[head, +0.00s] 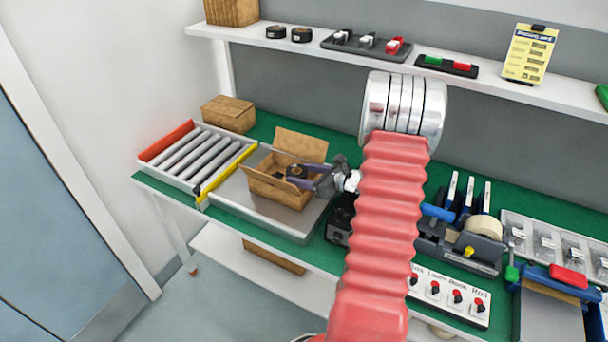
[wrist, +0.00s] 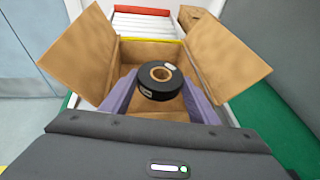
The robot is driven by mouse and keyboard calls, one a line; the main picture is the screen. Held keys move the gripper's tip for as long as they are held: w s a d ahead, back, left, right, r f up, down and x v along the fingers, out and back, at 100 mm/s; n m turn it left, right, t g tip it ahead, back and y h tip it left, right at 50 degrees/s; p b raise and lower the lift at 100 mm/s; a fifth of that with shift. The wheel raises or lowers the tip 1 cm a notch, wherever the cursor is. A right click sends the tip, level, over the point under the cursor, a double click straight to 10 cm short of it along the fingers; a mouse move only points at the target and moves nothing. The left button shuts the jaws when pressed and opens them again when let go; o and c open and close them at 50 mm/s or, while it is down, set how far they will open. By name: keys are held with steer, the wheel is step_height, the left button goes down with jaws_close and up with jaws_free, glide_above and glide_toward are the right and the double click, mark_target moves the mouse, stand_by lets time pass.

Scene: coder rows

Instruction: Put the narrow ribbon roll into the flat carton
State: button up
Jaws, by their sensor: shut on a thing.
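An open brown carton (head: 268,187) sits on a grey metal plate on the bench, its flaps raised. The wrist view looks down into this carton (wrist: 150,50), with flaps spread left and right. My gripper (head: 299,172) is at the carton's opening. Its purple fingers are shut on a black ribbon roll (wrist: 158,88) with a brown core and a pale label. The roll lies within the outline of the opening, face up; whether it touches the carton floor is hidden. My arm covers part of the bench in the head view.
A roller track (head: 200,157) with red and yellow ends is left of the carton. A closed brown box (head: 228,113) stands behind. Two black rolls (head: 289,34) are on the shelf. A tape dispenser (head: 470,245) and tool trays crowd the right.

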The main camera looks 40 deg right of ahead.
steer(key=shift+f, duration=0.6)
steer(key=o, duration=1.2)
steer(key=shift+c, duration=0.2)
steer(key=shift+r, duration=0.5)
steer(key=shift+s+r, duration=0.2)
steer(key=shift+s, duration=0.1)
steer(key=v, duration=1.1)
steer(key=shift+s, duration=0.15)
